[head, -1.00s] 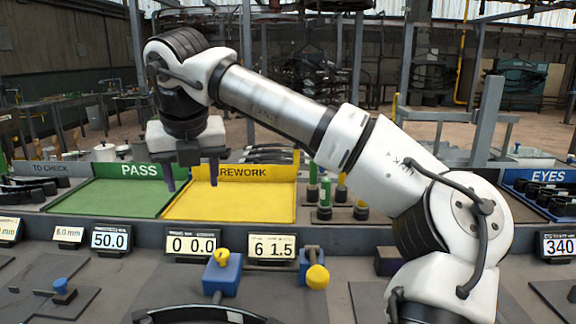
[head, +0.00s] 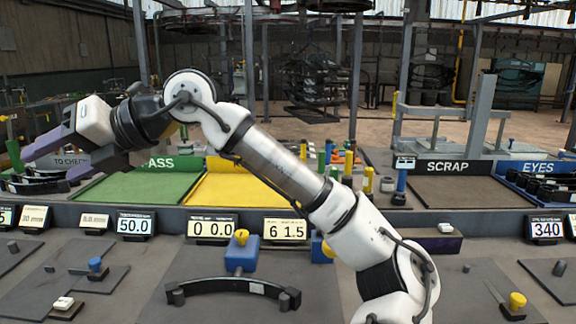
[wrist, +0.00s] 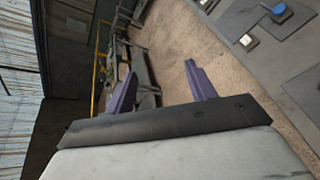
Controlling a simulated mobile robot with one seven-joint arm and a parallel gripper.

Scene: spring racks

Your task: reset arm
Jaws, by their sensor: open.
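My gripper (head: 50,160) is at the left of the head view, raised over the To Check area and turned out to the left. In the wrist view its two purple fingers (wrist: 158,88) stand apart with nothing between them. My white and silver arm runs from the lower right of the head view up to a bent elbow and then left to the gripper. The gripper touches nothing that I can see.
A black curved leaf-spring part (head: 232,286) lies on the grey bench in front. Behind are the green Pass tray (head: 130,188), the yellow Rework tray (head: 235,190) and the dark Scrap tray (head: 470,192). A blue Eyes bin (head: 540,178) holds dark parts.

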